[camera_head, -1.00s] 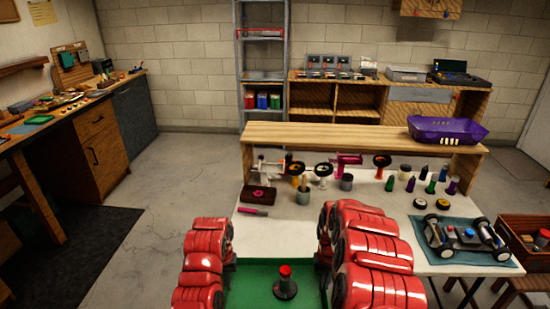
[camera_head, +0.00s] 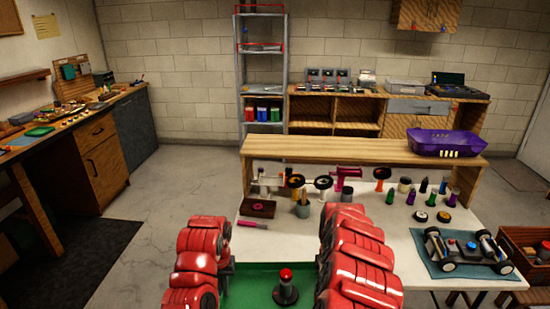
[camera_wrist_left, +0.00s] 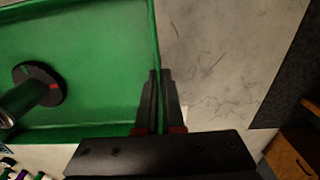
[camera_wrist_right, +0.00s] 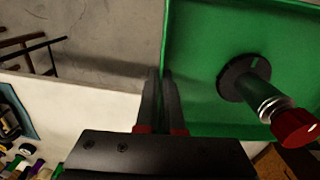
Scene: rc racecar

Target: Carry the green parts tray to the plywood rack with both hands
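The green parts tray (camera_head: 252,288) is at the bottom of the head view, at the near side of the white table. A red-capped dark post on a round base (camera_head: 286,287) stands in it. My left gripper (camera_head: 231,266) is shut on the tray's left wall; its fingers (camera_wrist_left: 160,98) straddle the rim in the left wrist view. My right gripper (camera_head: 321,268) is shut on the right wall, with its fingers (camera_wrist_right: 163,98) around the rim. The tray's near end is cut off. A plywood unit with open compartments (camera_head: 333,98) stands at the back wall.
A wooden riser (camera_head: 330,149) spans the white table (camera_head: 290,235), with a purple car body (camera_head: 447,143) on it. Bottles, wheels and a car chassis (camera_head: 466,250) crowd the table. A metal shelf (camera_head: 264,90) stands behind. Open floor (camera_head: 150,220) lies left.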

